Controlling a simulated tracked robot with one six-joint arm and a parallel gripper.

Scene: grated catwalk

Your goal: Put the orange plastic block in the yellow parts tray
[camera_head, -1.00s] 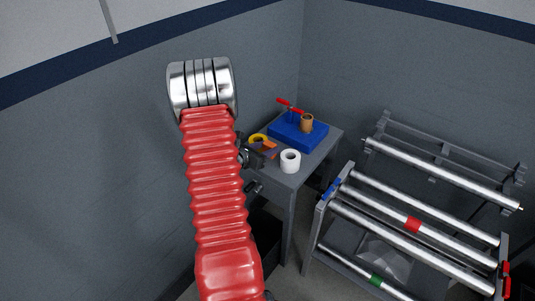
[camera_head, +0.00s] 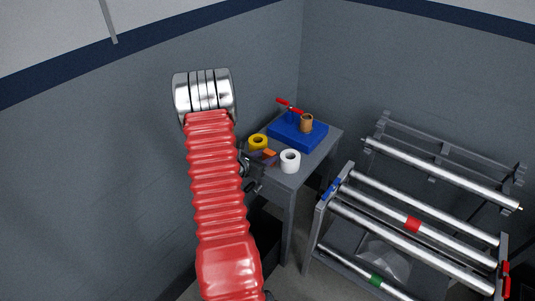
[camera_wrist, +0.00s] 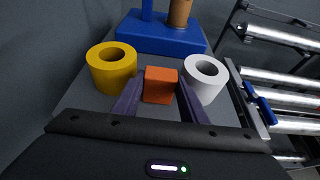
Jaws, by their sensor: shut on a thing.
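The orange block (camera_wrist: 160,85) sits between the two dark purple fingers of my gripper (camera_wrist: 159,92) in the wrist view. My gripper is shut on it. In the head view a small orange part of the block (camera_head: 268,153) shows at my gripper (camera_head: 262,159), beside the rolls over the grey table; the rest is hidden. I cannot tell whether the block touches the tabletop. No yellow parts tray is recognisable in either view.
On the grey table (camera_head: 313,160) a yellow roll (camera_wrist: 111,70) stands left of the block and a white roll (camera_wrist: 203,78) right of it, both close. Behind is a blue base (camera_head: 290,132) with a brown cylinder (camera_head: 306,123). A roller rack (camera_head: 430,232) stands right.

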